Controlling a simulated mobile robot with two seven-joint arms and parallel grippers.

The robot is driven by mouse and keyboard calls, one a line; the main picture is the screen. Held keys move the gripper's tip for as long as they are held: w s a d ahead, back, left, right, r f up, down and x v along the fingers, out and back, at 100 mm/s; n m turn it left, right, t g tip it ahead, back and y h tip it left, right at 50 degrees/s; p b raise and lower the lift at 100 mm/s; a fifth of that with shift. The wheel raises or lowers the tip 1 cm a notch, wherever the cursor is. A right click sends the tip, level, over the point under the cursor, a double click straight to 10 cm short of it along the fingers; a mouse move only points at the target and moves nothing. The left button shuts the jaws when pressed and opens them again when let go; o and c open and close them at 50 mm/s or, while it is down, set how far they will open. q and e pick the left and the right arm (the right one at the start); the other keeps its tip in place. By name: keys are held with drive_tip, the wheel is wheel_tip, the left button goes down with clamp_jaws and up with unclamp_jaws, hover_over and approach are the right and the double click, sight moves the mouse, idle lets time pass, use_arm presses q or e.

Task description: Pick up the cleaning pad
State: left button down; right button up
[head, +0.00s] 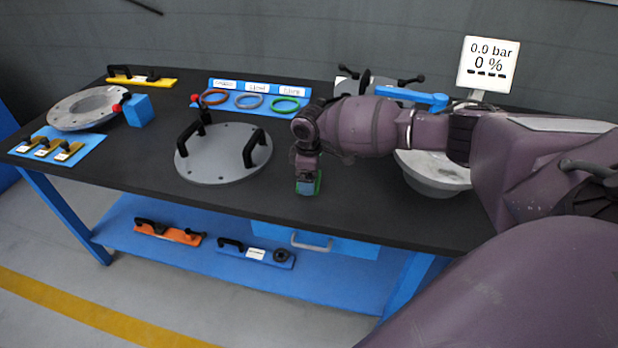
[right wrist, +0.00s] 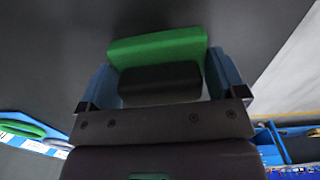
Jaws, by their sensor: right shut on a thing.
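The cleaning pad (right wrist: 155,47) is a green block with a black grip, seen in the right wrist view between two blue fingers. My right gripper (right wrist: 162,82) is shut on its black part. In the head view my right gripper (head: 307,180) points down near the table's front middle, with a green edge of the pad (head: 318,183) showing beside it. The fingers hide most of the pad there. I cannot tell whether the pad touches the table. My left gripper is not in view.
A grey round plate (head: 226,165) with black handles lies left of my right gripper on the black table (head: 345,215). A blue rack of coloured rings (head: 262,88) is behind. A grey flanged part (head: 436,178) sits under my right arm. A gauge sign (head: 488,62) stands at the back.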

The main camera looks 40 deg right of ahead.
wheel_tip(320, 180, up, 7)
drive_tip(key=shift+r+p, duration=0.1)
drive_tip(key=shift+p, duration=0.6)
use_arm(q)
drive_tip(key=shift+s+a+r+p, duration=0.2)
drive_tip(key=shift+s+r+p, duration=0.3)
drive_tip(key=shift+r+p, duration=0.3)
use_arm(e)
wheel_tip(320, 180, up, 13)
